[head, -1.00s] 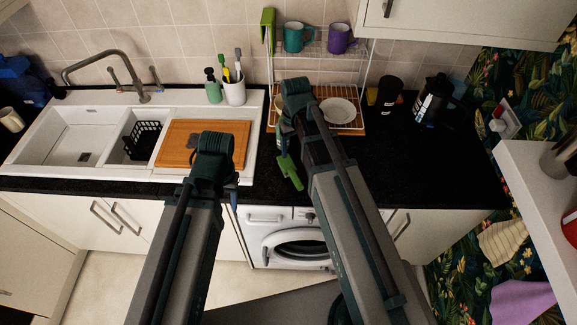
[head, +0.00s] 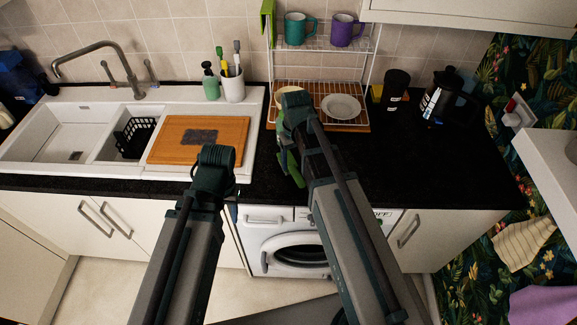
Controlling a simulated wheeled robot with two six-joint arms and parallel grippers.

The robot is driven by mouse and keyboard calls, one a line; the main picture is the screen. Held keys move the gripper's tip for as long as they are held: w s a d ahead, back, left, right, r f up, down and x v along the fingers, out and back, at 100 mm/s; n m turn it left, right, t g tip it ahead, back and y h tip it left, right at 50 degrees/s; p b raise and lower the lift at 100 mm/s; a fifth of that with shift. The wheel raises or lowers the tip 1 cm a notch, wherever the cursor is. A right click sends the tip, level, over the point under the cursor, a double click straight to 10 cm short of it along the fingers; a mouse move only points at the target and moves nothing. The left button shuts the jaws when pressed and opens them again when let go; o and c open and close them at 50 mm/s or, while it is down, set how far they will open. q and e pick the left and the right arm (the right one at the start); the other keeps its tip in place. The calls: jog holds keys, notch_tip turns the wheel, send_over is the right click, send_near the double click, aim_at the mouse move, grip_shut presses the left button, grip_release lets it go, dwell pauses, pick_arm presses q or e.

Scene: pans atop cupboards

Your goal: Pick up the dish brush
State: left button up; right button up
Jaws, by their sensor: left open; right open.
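My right gripper (head: 287,140) is open, close beside the green object; contact is not visible. My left gripper (head: 228,190) is open at the counter's front edge, below the cutting board, its fingers mostly hidden by its wrist.
A wooden cutting board (head: 170,150) covers part of the white sink (head: 60,140). A green soap bottle (head: 210,82) stands beside the cup. A dish rack (head: 335,88) with mugs and a plate (head: 341,106) stands behind my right gripper. The black counter (head: 410,160) is clear toward the right.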

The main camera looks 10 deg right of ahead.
aim_at(293, 168)
notch_tip(293, 168, down, 5)
jog(key=b, duration=0.4)
jog(key=shift+w+a+r, duration=0.1)
jog(key=shift+a+r, duration=0.05)
jog(key=shift+r, duration=0.15)
grip_shut()
